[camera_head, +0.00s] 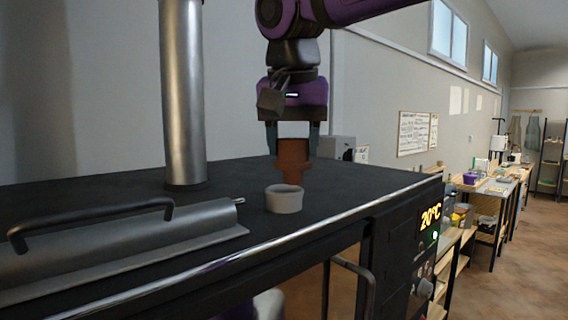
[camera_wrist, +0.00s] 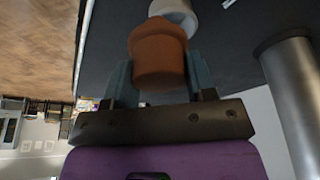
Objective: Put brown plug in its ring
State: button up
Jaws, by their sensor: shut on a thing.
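The brown plug (camera_head: 293,160) is a reddish-brown stepped piece with a wide upper part and a narrower lower end. My gripper (camera_head: 292,140) is shut on it from both sides and holds it upright. The plug also shows between the fingers in the wrist view (camera_wrist: 158,55). The ring (camera_head: 284,200) is a short pale grey-white cylinder standing on the dark top. In the head view the plug's lower end is just above the ring's rear rim. In the wrist view the ring (camera_wrist: 175,12) is partly hidden behind the plug. I cannot tell whether they touch.
A vertical metal pipe (camera_head: 183,95) rises behind left of the ring. A grey lid with a black handle (camera_head: 95,220) lies at front left. The right of the top is clear.

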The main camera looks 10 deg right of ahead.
aim_at(284, 164)
jog(key=w, duration=0.2)
jog(key=w+a, duration=0.1)
jog(key=shift+w+f, duration=0.15)
jog(key=shift+f, duration=1.75)
jog(key=shift+f, duration=0.25)
jog(key=o, duration=0.9)
jog(key=shift+o, duration=0.2)
